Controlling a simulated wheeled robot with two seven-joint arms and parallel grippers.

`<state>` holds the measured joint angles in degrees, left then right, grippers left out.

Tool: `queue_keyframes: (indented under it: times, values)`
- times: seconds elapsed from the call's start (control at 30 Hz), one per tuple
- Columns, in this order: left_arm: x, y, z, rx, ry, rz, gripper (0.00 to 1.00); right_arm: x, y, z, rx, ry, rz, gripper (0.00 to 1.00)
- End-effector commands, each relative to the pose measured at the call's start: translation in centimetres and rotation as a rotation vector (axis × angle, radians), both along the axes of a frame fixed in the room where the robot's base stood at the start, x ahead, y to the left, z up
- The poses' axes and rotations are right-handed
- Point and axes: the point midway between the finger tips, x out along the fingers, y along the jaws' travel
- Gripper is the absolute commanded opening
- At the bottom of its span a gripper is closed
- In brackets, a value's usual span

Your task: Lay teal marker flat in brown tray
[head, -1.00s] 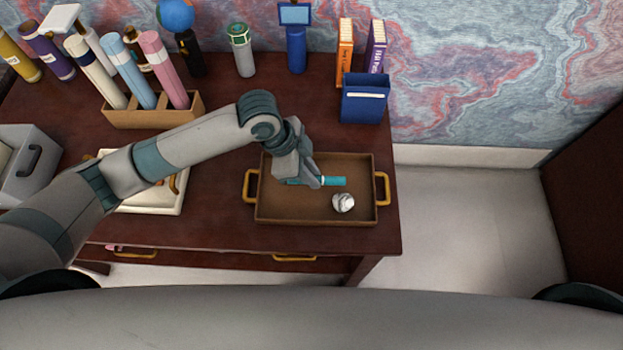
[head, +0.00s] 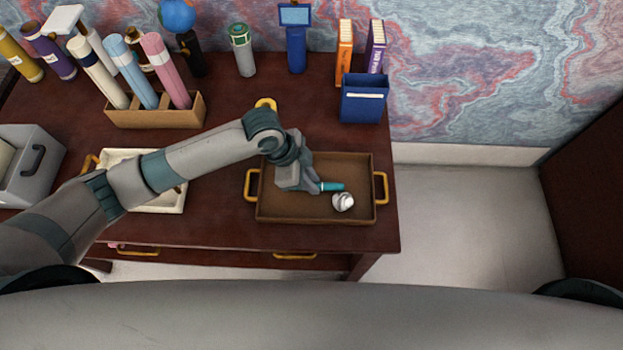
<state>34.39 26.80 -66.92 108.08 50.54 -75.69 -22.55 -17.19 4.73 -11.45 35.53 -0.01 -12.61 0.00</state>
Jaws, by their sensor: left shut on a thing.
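The teal marker (head: 333,187) shows as a short teal length sticking out to the right of my left gripper (head: 316,187). My left gripper is shut on the marker, over the middle of the brown tray (head: 270,210). The marker looks level; its other end is hidden by the gripper. I cannot tell whether it touches the tray floor. The tray has two yellow handles. My right gripper is not in view.
A crumpled white ball (head: 343,202) lies in the tray, just below the marker. A white tray (head: 160,205) is partly under my left arm. A wooden holder with rolled tubes (head: 155,112) and a blue bin (head: 364,100) stand behind. The desk's right edge is close to the brown tray.

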Motion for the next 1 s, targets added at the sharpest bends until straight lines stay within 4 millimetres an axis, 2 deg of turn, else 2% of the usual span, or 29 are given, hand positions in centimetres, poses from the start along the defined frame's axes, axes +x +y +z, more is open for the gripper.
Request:
queue_keyframes:
  times: [0.07,0.1,0.13,0.17,0.47,0.67,0.87,1.0]
  values:
    - [0.0,0.0,-0.3,0.000,0.001,0.000,0.00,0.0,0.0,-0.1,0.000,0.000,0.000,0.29]
    - [0.0,0.0,-0.2,0.000,0.001,0.000,0.25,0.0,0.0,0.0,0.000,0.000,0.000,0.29]
    - [0.0,0.0,-0.2,0.000,0.001,0.000,0.32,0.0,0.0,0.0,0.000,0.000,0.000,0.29]
    - [0.0,0.0,-0.2,0.000,0.001,0.000,0.34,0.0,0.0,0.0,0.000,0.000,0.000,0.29]
    - [0.0,0.0,-0.1,0.000,0.000,0.000,0.34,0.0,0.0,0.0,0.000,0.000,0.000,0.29]
    - [0.1,0.3,0.7,-0.001,-0.001,-0.001,0.34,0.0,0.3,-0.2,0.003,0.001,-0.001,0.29]
    - [0.0,1.3,3.0,-0.001,-0.003,-0.002,0.34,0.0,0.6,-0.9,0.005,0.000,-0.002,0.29]
    - [0.1,2.2,5.3,-0.001,-0.004,-0.001,0.34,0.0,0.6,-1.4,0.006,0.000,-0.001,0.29]
